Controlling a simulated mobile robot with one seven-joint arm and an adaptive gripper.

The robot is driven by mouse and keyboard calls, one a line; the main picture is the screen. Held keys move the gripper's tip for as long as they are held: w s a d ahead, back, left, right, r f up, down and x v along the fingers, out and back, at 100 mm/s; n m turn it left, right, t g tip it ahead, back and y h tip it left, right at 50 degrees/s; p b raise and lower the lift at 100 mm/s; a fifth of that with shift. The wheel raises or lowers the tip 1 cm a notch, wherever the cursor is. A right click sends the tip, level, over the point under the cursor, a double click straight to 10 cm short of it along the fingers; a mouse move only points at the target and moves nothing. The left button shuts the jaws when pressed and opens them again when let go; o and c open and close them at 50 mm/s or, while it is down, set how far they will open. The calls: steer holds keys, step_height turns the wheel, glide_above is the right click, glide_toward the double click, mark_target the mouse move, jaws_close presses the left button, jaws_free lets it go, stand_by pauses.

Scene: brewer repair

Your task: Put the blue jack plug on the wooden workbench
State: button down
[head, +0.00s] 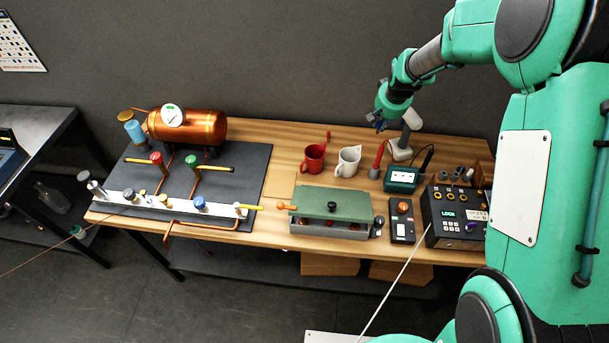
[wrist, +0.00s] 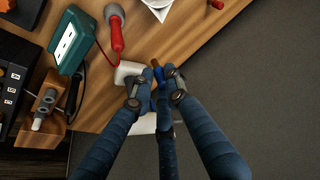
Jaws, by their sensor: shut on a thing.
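My gripper (head: 380,123) is above the back right part of the wooden workbench (head: 268,135), near the back edge. In the wrist view my gripper (wrist: 157,88) has its fingers closed around a small blue piece with a brownish tip, which looks like the blue jack plug (wrist: 158,73). The fingers hide most of it. In the head view the plug is too small to make out clearly. Bare wood of the workbench (wrist: 170,40) shows just beyond the fingertips, and I cannot tell the exact height above it.
A white stand (head: 400,152) is close below my gripper. Nearby are a red-handled tool (head: 377,160), a teal meter (head: 401,180), a white mug (head: 348,162) and a red mug (head: 314,158). A black control box (head: 455,215) stands at right. Bare wood shows left of the red mug.

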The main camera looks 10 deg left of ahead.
steer(key=n, duration=0.1)
glide_above(328, 151)
step_height(328, 151, down, 7)
steer(key=shift+s+f, duration=0.15)
steer(key=shift+f, duration=0.05)
steer(key=shift+f, duration=3.15)
steer(key=shift+f, duration=1.85)
steer(key=shift+f, duration=0.15)
